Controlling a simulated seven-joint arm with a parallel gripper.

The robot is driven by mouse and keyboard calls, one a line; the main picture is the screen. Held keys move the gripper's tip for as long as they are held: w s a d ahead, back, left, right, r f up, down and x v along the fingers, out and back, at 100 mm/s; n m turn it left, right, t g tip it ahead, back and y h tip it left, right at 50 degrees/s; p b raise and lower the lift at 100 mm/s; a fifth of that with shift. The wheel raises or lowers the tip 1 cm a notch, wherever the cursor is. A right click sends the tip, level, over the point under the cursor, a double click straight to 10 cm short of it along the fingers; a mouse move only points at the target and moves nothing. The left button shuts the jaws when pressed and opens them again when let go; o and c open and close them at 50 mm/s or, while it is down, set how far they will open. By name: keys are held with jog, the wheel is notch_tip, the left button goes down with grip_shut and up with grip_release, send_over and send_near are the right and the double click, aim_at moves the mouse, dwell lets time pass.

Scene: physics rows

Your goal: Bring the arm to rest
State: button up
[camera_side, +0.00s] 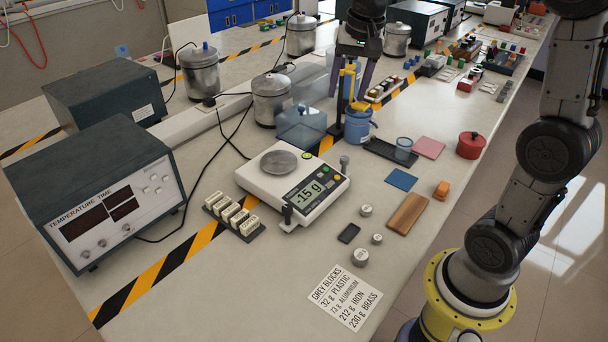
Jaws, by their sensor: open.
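My gripper (350,88) hangs high near the top middle, pointing down, with its two dark fingers apart. I see nothing held between them. It is in front of or above a stand with a yellow part and a blue container (358,128); the exact gap cannot be told. My arm comes in from the right edge. The white scale (318,203) stands on the table below and to the left of the gripper. Its round pan (279,163) is bare, and its display appears to read -15 g.
Several labelled blocks sit in a dark rack (248,233) left of the scale. Small grey weights (361,256), a brown block (407,214), an orange piece (441,190) and a red pot (470,145) lie to the right. Metal vessels (271,98) and grey instrument boxes (105,190) stand left.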

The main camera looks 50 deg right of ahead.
jog(key=s+a+r+n+t, duration=0.1)
jog(key=s+a+r+n, duration=0.15)
jog(key=s+a, duration=0.3)
jog(key=s+a+f+n+t, duration=0.1)
jog(key=s+a+f+n, duration=0.1)
jog(key=s, duration=0.5)
jog(key=s+a+f+n+t, duration=0.1)
jog(key=s+a+f+n, duration=0.1)
jog(key=s+f+n, duration=0.2)
jog(key=s+n, duration=0.2)
jog(key=s, duration=0.2)
jog(key=shift+y, duration=0.3)
jog(key=shift+r, duration=0.1)
